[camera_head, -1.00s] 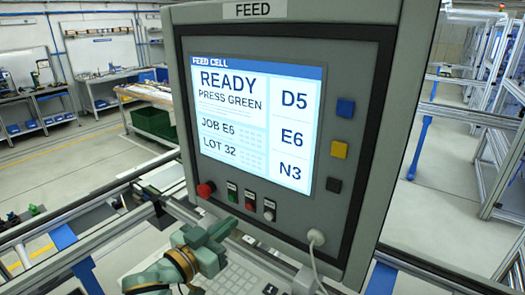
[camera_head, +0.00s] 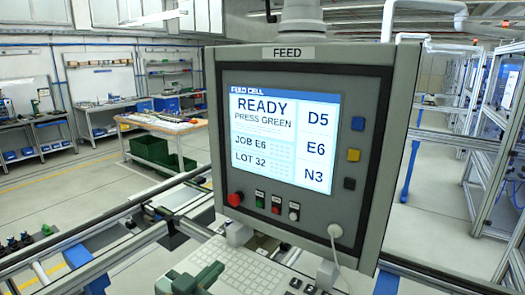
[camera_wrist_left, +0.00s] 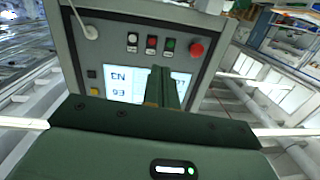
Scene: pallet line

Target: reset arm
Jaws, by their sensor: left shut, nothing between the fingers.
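My left gripper (camera_head: 208,277) is at the bottom of the head view, in front of the FEED panel (camera_head: 400,165) and over the keyboard below it. Its green fingers are shut together and empty. In the left wrist view, the closed fingers (camera_wrist_left: 160,88) stand in front of the panel's screen (camera_wrist_left: 118,85), which appears upside down. The screen reads READY, PRESS GREEN, JOB E6, LOT 32. The gripper is apart from the green button (camera_head: 259,198). My right gripper is in neither view.
The panel carries a red mushroom button (camera_head: 234,199), a red button (camera_head: 276,204) and a white button (camera_head: 294,210). A white cable (camera_head: 336,250) hangs from it. The keyboard (camera_head: 235,272) lies below. Metal rails (camera_head: 110,262) run at left. Workbenches stand behind.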

